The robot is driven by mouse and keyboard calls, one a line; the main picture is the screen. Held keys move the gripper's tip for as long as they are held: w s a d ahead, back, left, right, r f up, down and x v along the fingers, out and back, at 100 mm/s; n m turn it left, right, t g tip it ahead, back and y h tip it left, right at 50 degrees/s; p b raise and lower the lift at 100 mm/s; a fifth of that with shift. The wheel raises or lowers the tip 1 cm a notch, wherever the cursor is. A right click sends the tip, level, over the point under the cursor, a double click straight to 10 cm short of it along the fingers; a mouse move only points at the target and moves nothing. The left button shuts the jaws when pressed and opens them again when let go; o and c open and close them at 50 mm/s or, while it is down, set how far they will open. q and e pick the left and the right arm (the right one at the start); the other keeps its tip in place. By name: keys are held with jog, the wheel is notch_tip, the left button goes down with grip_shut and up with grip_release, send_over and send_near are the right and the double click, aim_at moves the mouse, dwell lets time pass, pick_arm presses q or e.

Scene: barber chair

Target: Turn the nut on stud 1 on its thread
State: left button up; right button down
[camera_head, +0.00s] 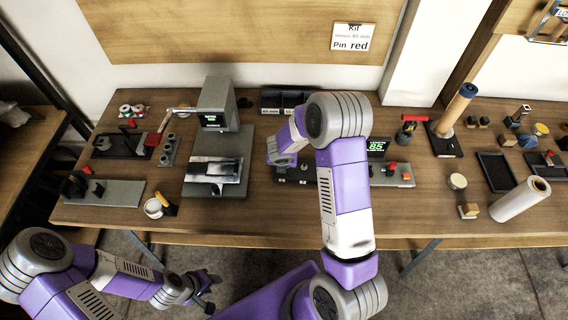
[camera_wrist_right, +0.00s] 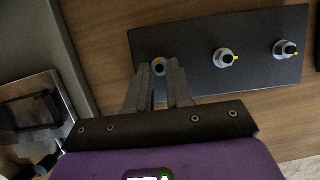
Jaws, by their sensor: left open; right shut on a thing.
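A dark plate (camera_wrist_right: 205,32) with three studs lies on the bench; it shows partly in the head view (camera_head: 283,180), mostly behind my right arm. My right gripper (camera_wrist_right: 160,73) is shut on the nut (camera_wrist_right: 159,66) at the leftmost stud in the wrist view, with a finger on either side. Stud numbers are not readable there. My left gripper (camera_head: 207,289) is open and empty, low in front of the bench.
A grey press-like machine (camera_head: 217,105) stands left of the plate. A small green display (camera_head: 377,146) and a grey fixture (camera_head: 393,176) are to its right. Black bins (camera_head: 283,99) stand behind it. A white roll (camera_head: 520,199) lies near the front right edge of the bench (camera_head: 420,215).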

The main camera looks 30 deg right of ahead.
jog(key=m, duration=0.2)
jog(key=m+g+h, duration=0.1)
jog(key=shift+w+a+m, duration=0.15)
jog(key=shift+m, duration=0.25)
jog(key=m, duration=0.1)
jog(key=m+g, duration=0.1)
jog(key=m, duration=0.2)
jog(key=shift+w+m+g+h+p, duration=0.25)
jog(key=shift+m+g+h+p, duration=0.05)
jog(key=shift+g, duration=0.1)
jog(key=m, duration=0.1)
jog(key=m+g, duration=0.1)
jog(key=m, duration=0.1)
jog(key=m+g, duration=0.1)
jog(key=m, duration=0.1)
jog(key=shift+w+p, duration=0.25)
jog(key=shift+p, duration=0.15)
jog(key=m+g, duration=0.1)
jog(key=m, duration=0.3)
jog(key=shift+w+m+g, duration=0.15)
jog(key=shift+m+g, duration=0.25)
jog(key=c, duration=1.4)
grip_release()
jog(key=o, duration=0.4)
jog(key=shift+d+f, duration=0.1)
jog(key=shift+d, duration=0.1)
jog(key=shift+a, duration=0.1)
jog(key=v, duration=0.7)
jog(key=shift+r+p, duration=0.4)
